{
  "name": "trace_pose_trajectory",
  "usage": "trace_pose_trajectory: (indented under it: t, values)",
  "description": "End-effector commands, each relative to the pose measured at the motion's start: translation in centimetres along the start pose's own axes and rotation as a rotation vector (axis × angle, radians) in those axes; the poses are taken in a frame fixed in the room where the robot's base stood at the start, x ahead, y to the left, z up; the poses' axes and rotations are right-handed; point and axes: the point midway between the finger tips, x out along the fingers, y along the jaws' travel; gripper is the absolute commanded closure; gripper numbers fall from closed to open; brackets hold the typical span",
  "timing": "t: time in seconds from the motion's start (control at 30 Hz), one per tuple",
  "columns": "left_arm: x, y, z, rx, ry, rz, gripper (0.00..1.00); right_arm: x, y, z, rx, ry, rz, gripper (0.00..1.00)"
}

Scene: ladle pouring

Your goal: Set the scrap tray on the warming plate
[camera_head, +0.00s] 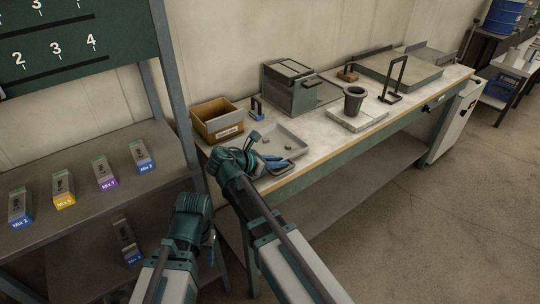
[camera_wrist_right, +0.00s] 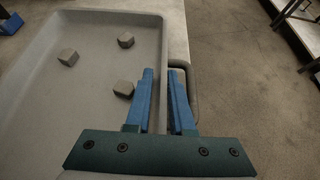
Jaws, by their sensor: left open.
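The scrap tray (camera_head: 290,133) is a shallow grey tray on the near left part of the bench, with small grey chunks in it. It fills the left of the right wrist view (camera_wrist_right: 90,110). My right gripper (camera_head: 283,166) is at its near side; in the wrist view its blue fingers (camera_wrist_right: 160,95) stand on either side of the tray's wall, close together, beside a loop handle (camera_wrist_right: 187,85). They look closed on the wall. My left gripper (camera_head: 210,238) is low at the left, clear of the bench and open.
An orange-brown bin (camera_head: 217,124) stands behind the tray at the left. A green-grey box (camera_head: 292,92) is at the back. A black upright frame (camera_head: 396,80) and a wide flat slab (camera_head: 412,72) are further right. A shelf with labelled Mix boxes (camera_head: 63,189) is at the left.

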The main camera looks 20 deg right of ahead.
Motion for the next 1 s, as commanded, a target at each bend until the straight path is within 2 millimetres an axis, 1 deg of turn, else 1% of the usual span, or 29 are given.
trace_pose_trajectory:
  t: [0.13,0.17,0.2,0.27,1.0]
  values:
    - [-0.07,-0.02,0.04,0.0,0.0,0.0,0.5,-0.02,-0.01,0.03,0.0,0.002,0.0,0.79]
    - [-0.07,-0.02,0.04,0.0,0.0,0.0,0.5,-0.03,-0.01,0.03,0.0,0.002,0.0,0.82]
    - [-0.07,-0.02,0.04,0.0,0.0,0.0,0.5,-0.02,-0.01,0.04,0.0,0.002,0.0,0.9]
    - [-0.07,-0.02,0.03,0.0,0.0,0.0,0.5,-0.02,-0.02,0.04,0.0,0.002,0.0,1.0]
    - [-0.07,-0.02,0.03,0.0,0.0,0.0,0.5,0.0,-0.06,0.05,0.0,0.001,-0.002,1.0]
